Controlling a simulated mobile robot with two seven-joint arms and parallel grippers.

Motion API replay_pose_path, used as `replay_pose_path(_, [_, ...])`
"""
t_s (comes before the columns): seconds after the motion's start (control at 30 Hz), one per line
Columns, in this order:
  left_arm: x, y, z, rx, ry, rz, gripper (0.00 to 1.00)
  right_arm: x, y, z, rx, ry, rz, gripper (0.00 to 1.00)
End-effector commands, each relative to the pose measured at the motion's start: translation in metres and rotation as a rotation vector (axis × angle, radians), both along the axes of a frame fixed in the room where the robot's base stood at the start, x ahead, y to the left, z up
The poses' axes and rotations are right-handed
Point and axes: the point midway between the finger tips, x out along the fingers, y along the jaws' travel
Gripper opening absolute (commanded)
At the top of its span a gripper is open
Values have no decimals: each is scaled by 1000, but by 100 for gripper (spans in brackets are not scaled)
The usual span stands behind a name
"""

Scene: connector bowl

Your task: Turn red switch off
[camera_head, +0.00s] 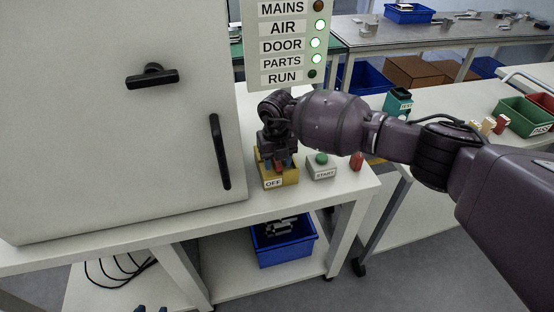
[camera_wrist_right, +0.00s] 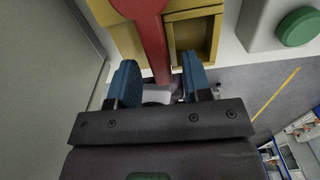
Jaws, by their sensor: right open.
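The red switch is a lever (camera_wrist_right: 152,40) on a yellow box (camera_head: 290,178) with an OFF label (camera_head: 273,183) on its front. The box stands on the white bench beside the grey cabinet. My right gripper (camera_head: 278,163) points down over the box and hides most of the lever in the head view. In the right wrist view, its blue fingertips (camera_wrist_right: 158,82) are open, one on each side of the lever's end. A gap shows on both sides, so the lever is not gripped. My left gripper is not in view.
A grey box with a green START button (camera_head: 321,159) stands just right of the yellow box, with a red object (camera_head: 357,161) beyond. The cabinet (camera_head: 100,120) with black handles rises at left. A lamp panel (camera_head: 290,45) hangs behind my arm. A blue bin (camera_head: 285,245) sits below.

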Motion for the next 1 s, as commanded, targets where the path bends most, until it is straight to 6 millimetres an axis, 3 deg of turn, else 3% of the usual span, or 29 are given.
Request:
replay_pose_path(0.17, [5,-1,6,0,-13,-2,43,1,0,16,1,-3,1,45])
replay_pose_path(0.6, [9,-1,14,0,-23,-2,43,1,0,90,0,-3,0,45])
replay_pose_path(0.8, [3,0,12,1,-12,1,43,0,0,106,1,-2,-1,45])
replay_pose_path(1.0, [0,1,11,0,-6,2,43,0,0,108,0,-1,-1,45])
